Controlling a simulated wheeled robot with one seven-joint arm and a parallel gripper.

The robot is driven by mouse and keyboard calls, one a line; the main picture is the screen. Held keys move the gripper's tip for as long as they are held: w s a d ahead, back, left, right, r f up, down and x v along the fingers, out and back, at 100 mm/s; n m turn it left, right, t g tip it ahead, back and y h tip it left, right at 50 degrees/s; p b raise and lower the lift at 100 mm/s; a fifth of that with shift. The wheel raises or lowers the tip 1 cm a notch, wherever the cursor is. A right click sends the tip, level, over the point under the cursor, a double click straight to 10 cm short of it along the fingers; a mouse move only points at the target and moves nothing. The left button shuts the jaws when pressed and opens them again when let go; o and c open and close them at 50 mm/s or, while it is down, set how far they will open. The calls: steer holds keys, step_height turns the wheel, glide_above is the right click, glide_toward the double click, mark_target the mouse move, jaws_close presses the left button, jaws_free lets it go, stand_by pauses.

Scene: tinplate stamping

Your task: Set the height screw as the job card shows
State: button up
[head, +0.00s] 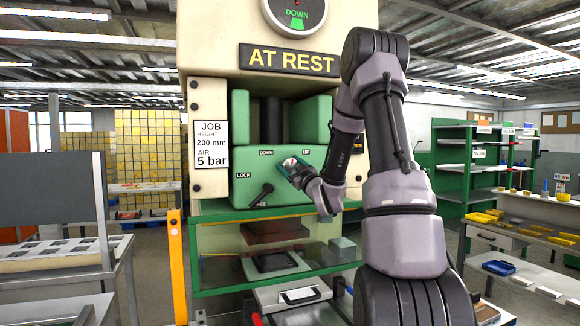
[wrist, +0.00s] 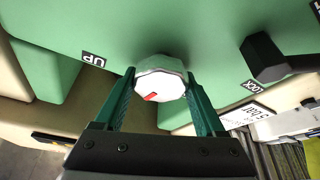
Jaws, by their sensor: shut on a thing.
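The height screw is a pale, faceted knob with a red mark, on the green press panel between the DOWN and UP labels; it shows in the head view (head: 289,163) and the wrist view (wrist: 160,68). The red mark points to the lower left in the wrist view. My gripper (head: 292,169) is shut on the knob, one green finger on either side in the wrist view (wrist: 161,88). The job card (head: 211,145) reads height 200 mm, air 5 bar. A black lock lever (head: 262,195) sits at lower left of the knob. No height reading is legible.
A sign (head: 291,60) above reads AT REST. A green guard rail (head: 270,213) runs below the panel. A yellow post (head: 178,265) stands at left. The lock lever is close beside my gripper.

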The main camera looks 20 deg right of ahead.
steer(key=shift+f, duration=0.1)
steer(key=o, duration=1.3)
steer(key=v, duration=1)
steer(key=shift+s+d+f, duration=0.1)
steer(key=shift+s+f, duration=0.05)
steer(key=shift+s, duration=0.2)
